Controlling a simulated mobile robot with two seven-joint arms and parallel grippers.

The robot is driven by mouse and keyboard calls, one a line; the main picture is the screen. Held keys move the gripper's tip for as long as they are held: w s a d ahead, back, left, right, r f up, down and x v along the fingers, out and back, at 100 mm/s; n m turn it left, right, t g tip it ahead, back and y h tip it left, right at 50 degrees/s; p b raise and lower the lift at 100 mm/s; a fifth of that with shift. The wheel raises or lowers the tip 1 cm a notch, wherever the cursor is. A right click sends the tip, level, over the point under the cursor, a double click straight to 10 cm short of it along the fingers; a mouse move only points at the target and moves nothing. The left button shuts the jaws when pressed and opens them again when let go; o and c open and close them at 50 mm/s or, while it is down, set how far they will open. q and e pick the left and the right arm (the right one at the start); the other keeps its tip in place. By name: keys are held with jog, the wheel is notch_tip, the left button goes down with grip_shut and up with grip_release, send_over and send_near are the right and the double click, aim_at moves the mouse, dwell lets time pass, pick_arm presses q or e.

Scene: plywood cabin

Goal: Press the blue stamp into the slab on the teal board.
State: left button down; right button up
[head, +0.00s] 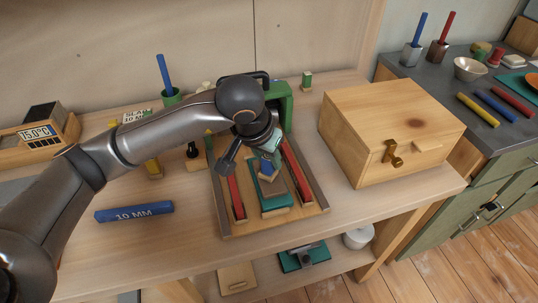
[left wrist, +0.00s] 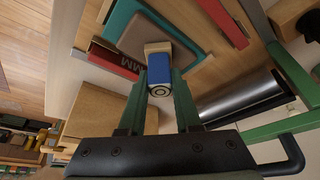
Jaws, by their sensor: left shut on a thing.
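The teal board (head: 277,208) lies between two red strips in a wooden tray, and it also shows in the left wrist view (left wrist: 117,20). A grey-brown slab (left wrist: 139,35) lies on the board. My left gripper (left wrist: 158,88) is shut on the blue stamp (left wrist: 159,70), with one finger on each side of it. The stamp has a pale wooden foot (left wrist: 157,47) facing the slab. In the head view the stamp (head: 267,169) is over the slab, partly hidden by my gripper (head: 262,156). I cannot tell whether the foot touches the slab. My right gripper is out of view.
The tray (head: 280,224) has a green frame (head: 285,100) at its back. A blue 10 MM bar (head: 134,212) lies left of it. A wooden box (head: 385,130) stands to the right. A temperature display (head: 37,133) stands far left. The front table strip is mostly clear.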

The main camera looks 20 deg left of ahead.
pick_arm(q)
jog(key=shift+w+r+p, duration=0.15)
jog(key=shift+r+p, duration=1.3)
jog(key=shift+r, duration=1.95)
